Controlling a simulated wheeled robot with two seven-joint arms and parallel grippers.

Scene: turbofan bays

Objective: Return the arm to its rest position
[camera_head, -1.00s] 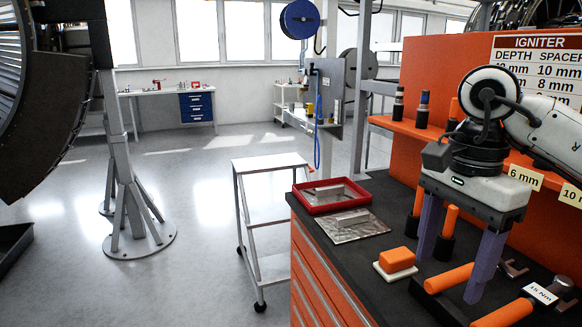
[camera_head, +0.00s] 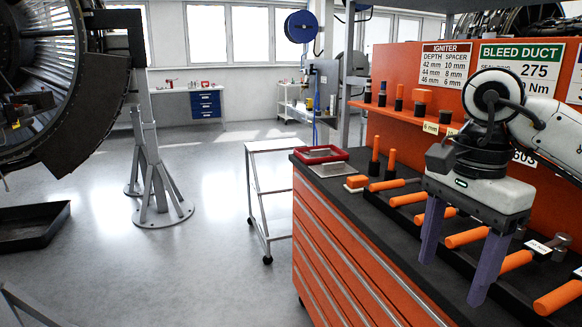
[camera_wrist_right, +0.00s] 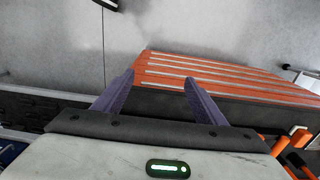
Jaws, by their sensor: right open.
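My right gripper (camera_head: 452,258) is open and empty, with its two purple fingers spread apart and pointing down. In the head view it shows in front of the black bench top and its orange-handled tools; I cannot tell how high above them it is. In the right wrist view the same gripper (camera_wrist_right: 158,88) has nothing between its fingers, with grey floor and the orange drawer front beyond. My right arm (camera_head: 548,125) comes in from the right edge, bent at the wrist. My left gripper is in neither view.
The orange bench (camera_head: 345,250) carries a row of orange-handled tools (camera_head: 468,237), a red tray (camera_head: 320,155) and a shelf with small dark parts. The engine (camera_head: 40,80) on a grey stand is at left. Floor between is clear.

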